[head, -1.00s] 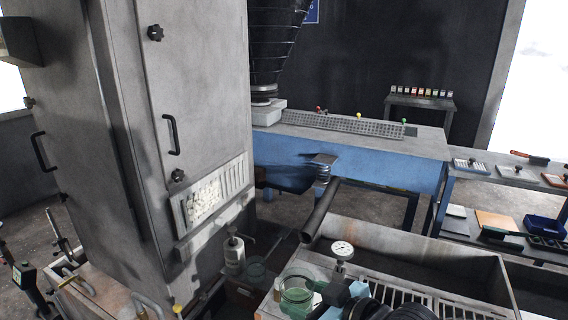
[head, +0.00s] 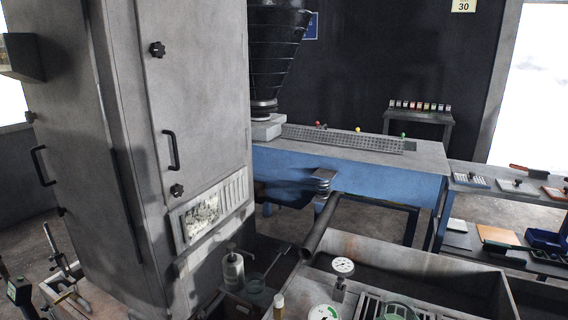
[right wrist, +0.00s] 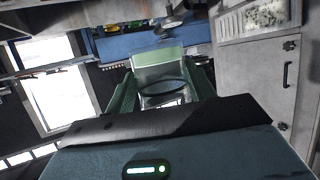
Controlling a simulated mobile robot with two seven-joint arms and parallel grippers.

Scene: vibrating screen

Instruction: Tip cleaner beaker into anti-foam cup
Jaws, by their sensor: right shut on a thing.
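The right wrist view shows my right gripper (right wrist: 161,84) shut on a clear, green-tinted glass beaker (right wrist: 162,72), one green finger on each side. A dark rim ring faces the camera. I cannot tell how much liquid is inside.
A dark pipe (head: 320,228) slants over the rim of an open grey metal trough (head: 420,262). A round gauge (head: 342,267) stands at the trough. A tall grey cabinet (head: 205,90) rises behind the cup. A blue bench (head: 350,170) stands farther back.

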